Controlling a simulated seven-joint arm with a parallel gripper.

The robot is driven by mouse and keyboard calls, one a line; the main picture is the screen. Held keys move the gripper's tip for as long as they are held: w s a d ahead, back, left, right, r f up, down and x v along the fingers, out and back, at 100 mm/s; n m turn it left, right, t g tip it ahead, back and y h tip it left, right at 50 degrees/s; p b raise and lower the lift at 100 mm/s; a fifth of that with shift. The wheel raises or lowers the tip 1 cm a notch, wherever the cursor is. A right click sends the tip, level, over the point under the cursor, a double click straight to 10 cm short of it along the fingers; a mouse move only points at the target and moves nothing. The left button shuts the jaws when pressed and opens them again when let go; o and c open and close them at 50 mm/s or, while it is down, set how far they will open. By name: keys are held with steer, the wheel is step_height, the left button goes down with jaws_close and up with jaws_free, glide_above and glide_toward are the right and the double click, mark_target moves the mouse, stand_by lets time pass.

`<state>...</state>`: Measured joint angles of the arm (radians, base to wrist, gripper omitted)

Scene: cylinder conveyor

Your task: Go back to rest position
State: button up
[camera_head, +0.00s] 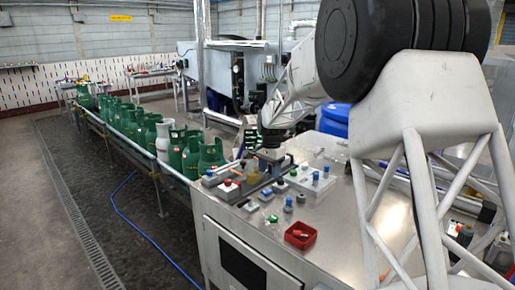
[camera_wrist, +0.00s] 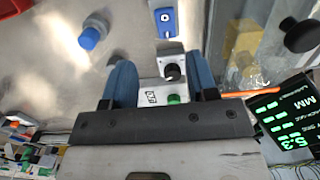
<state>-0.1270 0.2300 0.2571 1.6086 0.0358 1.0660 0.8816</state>
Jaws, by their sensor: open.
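My gripper (camera_head: 270,157) is low over the left part of the steel workbench (camera_head: 340,235) in the head view, close to several small button boxes; the arm comes in from the upper right. In the wrist view my gripper's two blue fingers (camera_wrist: 160,70) stand apart with nothing held between them. Beyond the gap is a light box with a black knob (camera_wrist: 171,72) and a green button (camera_wrist: 173,99). Whether the fingers touch any box cannot be told.
A conveyor (camera_head: 145,145) with several green cylinders (camera_head: 211,154) and a grey-white one (camera_head: 163,138) runs left of the bench. A red tray (camera_head: 300,235) lies near the bench front. The wrist view shows a blue knob (camera_wrist: 90,38) and a lit green display (camera_wrist: 288,125).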

steer(key=s+d+r+n+t, duration=0.15)
steer(key=s+d+r, duration=0.3)
steer(key=s, duration=0.85)
steer(key=s+d+r+n, duration=0.3)
steer(key=s+r, duration=0.3)
steer(key=s, duration=0.6)
steer(key=s+d+f+n, duration=0.2)
steer(key=s, duration=1.2)
steer(key=s+d+f+n+t, duration=0.1)
steer(key=s+d+f+n, duration=0.1)
steer(key=s, duration=1.2)
steer(key=shift+s+f+h, duration=0.3)
steer(key=shift+s+f, duration=0.05)
